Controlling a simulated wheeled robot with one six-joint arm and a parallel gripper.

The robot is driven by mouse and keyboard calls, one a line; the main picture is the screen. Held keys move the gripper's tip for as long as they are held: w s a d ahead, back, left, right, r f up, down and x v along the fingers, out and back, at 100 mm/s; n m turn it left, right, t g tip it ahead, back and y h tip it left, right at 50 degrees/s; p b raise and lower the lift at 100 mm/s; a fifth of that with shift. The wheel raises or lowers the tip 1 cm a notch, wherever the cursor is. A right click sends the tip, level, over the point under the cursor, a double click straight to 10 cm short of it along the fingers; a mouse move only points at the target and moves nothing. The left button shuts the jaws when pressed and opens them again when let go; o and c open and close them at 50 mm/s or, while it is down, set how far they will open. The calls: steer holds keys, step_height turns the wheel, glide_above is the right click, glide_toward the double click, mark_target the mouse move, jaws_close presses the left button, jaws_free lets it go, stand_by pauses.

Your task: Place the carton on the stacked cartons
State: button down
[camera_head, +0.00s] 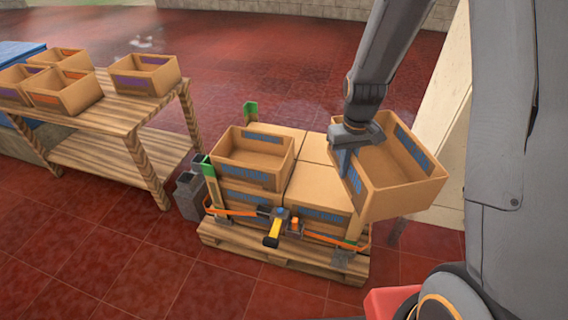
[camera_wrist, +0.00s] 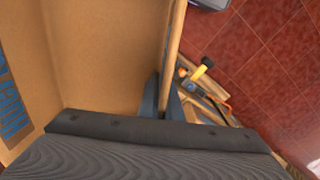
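An open-topped brown carton with blue print (camera_head: 400,178) hangs tilted in the air at the right of the stack, in the head view. My gripper (camera_head: 350,160) is shut on its left wall; the wrist view shows the fingers (camera_wrist: 170,100) on either side of that wall and the carton's inside (camera_wrist: 105,55). The stacked cartons (camera_head: 317,186) stand on a wooden pallet (camera_head: 270,249). One open carton (camera_head: 252,158) sits on top at the left of the stack. The closed tops to its right and behind it are bare. The held carton hides part of the stack's right side.
A wooden table (camera_head: 125,110) at the left bears several open cartons (camera_head: 145,75). A grey block (camera_head: 188,195) stands beside the pallet. An orange strap with a yellow-handled ratchet (camera_head: 274,232) runs around the stack's front. Green corner posts (camera_head: 250,111) rise at its edges. A pale panel (camera_head: 440,110) stands at the right.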

mark_target(330, 157)
steer(key=w+f+n+b, duration=0.2)
steer(key=w+n, duration=0.1)
steer(key=w+a+f+n+b, duration=0.1)
steer(key=w+f+n+b, duration=0.1)
steer(key=w+n, duration=0.1)
steer(key=w+a+f+n+b, duration=0.1)
steer(key=w+n+b, duration=0.2)
steer(key=w+n, duration=0.1)
steer(key=shift+f+n, duration=0.3)
steer(key=shift+f, duration=0.1)
steer(key=shift+w+f+n, duration=0.2)
steer(key=shift+w+n, duration=0.4)
steer(key=shift+n, duration=0.1)
steer(key=shift+a+f+b, duration=0.1)
steer(key=shift+f+b, duration=0.15)
steer(key=shift+b, duration=0.05)
step_height(330, 157, down, 17)
steer(key=shift+w+f+b, duration=0.1)
steer(key=shift+f+b, duration=0.1)
steer(key=shift+b, duration=0.15)
steer(key=shift+f, duration=0.2)
steer(key=c, duration=2)
jaws_free()
